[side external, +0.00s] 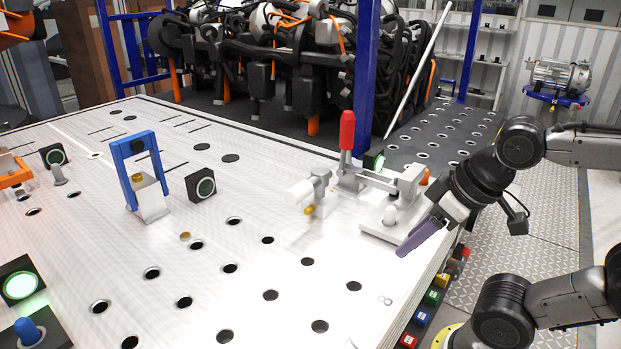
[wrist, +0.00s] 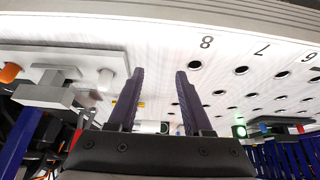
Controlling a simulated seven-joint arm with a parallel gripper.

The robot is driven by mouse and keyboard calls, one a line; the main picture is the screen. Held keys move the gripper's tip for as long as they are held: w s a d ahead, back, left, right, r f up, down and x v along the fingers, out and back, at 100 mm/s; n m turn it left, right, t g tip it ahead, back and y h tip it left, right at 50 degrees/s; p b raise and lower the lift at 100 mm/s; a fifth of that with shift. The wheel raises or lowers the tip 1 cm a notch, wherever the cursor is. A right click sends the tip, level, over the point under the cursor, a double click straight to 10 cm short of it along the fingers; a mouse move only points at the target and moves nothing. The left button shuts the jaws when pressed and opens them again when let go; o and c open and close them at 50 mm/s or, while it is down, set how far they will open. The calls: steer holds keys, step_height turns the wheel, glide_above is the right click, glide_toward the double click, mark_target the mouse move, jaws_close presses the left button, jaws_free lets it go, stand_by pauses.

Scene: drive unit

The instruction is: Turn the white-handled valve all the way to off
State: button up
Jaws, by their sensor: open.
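The white-handled valve (side external: 308,190) stands on the perforated white table, left of the toggle clamp. It has a thick white cylindrical handle and a small brass-coloured part low on its front. My gripper (side external: 404,252) has purple fingers and hangs over the table's right edge, to the right of the valve and apart from it. In the wrist view my gripper (wrist: 160,73) is open, with nothing held between the fingers. A white part, probably the valve (wrist: 149,127), shows low between the fingers, partly hidden by the gripper body. How far the handle is turned is unclear.
The red-handled toggle clamp (side external: 347,131) on its pale base plate is close beside my gripper and the valve. A blue frame (side external: 134,146), a black button box (side external: 201,186) and a green-lit button (side external: 20,285) stand leftward. The table front is clear.

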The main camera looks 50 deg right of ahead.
stand_by(0.4)
steer(key=o, duration=0.3)
steer(key=shift+s+f+m, duration=0.1)
steer(key=shift+m, duration=0.4)
steer(key=shift+r+m, duration=0.4)
steer(key=shift+m, duration=0.4)
steer(key=w+r+m, duration=0.4)
steer(key=r+m, duration=0.3)
step_height(320, 180, up, 7)
steer(key=m+g, duration=0.2)
steer(key=m, duration=0.6)
glide_above(303, 185)
steer(key=s, duration=0.4)
steer(key=shift+g, duration=0.3)
steer(key=x, duration=1.4)
steer(key=shift+w+f, duration=0.15)
steer(key=shift+f, duration=0.1)
